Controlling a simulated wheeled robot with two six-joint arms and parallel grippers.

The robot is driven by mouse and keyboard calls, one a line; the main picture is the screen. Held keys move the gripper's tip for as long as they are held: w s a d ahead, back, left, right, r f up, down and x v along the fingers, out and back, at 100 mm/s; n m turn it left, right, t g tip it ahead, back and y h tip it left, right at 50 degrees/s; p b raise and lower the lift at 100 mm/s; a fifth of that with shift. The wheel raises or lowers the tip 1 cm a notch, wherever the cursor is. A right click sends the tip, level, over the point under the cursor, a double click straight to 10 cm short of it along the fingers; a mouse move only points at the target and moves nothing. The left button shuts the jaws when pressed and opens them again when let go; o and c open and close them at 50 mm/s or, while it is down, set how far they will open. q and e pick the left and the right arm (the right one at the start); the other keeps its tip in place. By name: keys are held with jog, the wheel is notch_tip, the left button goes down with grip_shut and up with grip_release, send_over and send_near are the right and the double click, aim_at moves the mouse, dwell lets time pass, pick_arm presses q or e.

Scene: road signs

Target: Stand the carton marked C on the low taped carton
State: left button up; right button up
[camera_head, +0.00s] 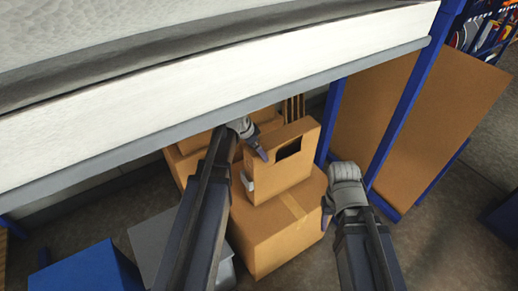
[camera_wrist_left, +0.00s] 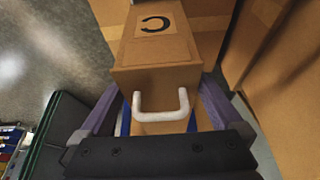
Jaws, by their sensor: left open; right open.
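The carton marked C (camera_wrist_left: 152,55) fills the middle of the left wrist view, with a dark C on its label and a white handle (camera_wrist_left: 161,100) on its near face. In the head view, a carton (camera_head: 290,172) with a dark opening and a white handle on its left side appears to be the same one; no C is legible there. It rests on the low taped carton (camera_head: 272,240). My left gripper (camera_head: 258,152) is open at its left side, its fingers spread around the handle. My right gripper (camera_head: 327,208) is open beside the low carton's right side.
A white overhead beam (camera_head: 220,75) crosses above the cartons. Blue posts (camera_head: 402,100) and a large brown panel (camera_head: 440,115) stand at the right. More cartons (camera_head: 188,163) are behind. A grey box (camera_head: 152,240) and a blue box (camera_head: 88,270) sit at the left.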

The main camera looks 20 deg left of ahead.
pick_arm(q)
jog(key=p+v, duration=0.8)
jog(key=v, duration=0.2)
jog(key=s+d+n+g+y, duration=0.2)
jog(key=s+d, duration=0.6)
jog(key=d, duration=0.2)
jog(key=s+d+f+n+g+y, duration=0.1)
jog(key=s+d+g+y, duration=0.1)
jog(key=s+d, duration=0.6)
jog(key=shift+s+d+f+n, duration=0.3)
jog(key=shift+d+n, duration=0.1)
jog(key=shift+d, duration=1)
